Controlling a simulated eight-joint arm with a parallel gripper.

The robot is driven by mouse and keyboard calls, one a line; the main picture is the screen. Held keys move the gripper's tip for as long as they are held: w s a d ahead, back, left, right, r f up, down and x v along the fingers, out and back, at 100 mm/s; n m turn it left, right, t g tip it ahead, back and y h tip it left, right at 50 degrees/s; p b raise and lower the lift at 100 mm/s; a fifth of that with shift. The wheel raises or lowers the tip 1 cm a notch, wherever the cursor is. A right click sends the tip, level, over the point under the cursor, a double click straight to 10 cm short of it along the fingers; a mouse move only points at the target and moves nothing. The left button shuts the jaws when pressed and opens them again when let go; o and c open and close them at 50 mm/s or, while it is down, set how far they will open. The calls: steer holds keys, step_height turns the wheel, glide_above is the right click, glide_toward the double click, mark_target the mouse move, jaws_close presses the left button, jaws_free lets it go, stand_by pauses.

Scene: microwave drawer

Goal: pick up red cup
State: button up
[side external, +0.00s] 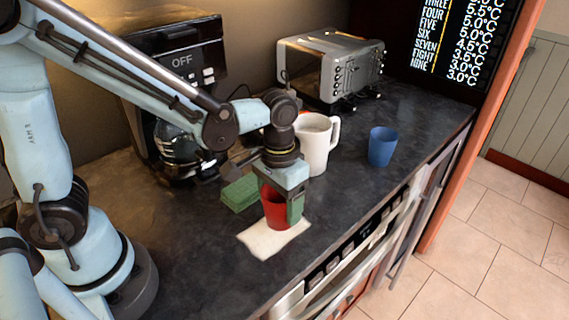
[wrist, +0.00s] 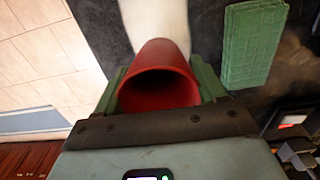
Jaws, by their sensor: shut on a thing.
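The red cup (side external: 274,208) is between the green fingers of my gripper (side external: 282,205), over a white cloth (side external: 262,243) on the dark counter. In the wrist view the red cup (wrist: 158,78) shows its open mouth toward the camera, with a green finger of my gripper (wrist: 160,92) on each side. My gripper is shut on the cup. In the side view the cup looks upright. I cannot tell whether its base touches the cloth.
A green sponge-like block (side external: 240,193) lies close left of the cup. A white mug (side external: 316,142) and a blue cup (side external: 382,146) stand behind to the right. A coffee maker (side external: 180,90) and toaster oven (side external: 332,66) stand at the back. The counter's front edge is near.

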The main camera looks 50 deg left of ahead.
steer(key=shift+r, duration=0.9)
steer(key=s+d+r, duration=0.6)
steer(key=s+d, duration=0.1)
steer(key=s, duration=0.1)
steer(key=w+d+r, duration=0.2)
steer(key=w+d, duration=0.2)
steer(key=w, duration=0.3)
steer(key=w+d, duration=0.1)
steer(key=w, duration=0.6)
steer(key=w+a+f, duration=0.7)
steer(key=w, duration=0.1)
steer(key=shift+w+a+f, duration=0.35)
steer(key=shift+a+f, duration=0.05)
steer(key=shift+f, duration=1.95)
steer(key=shift+f, duration=0.2)
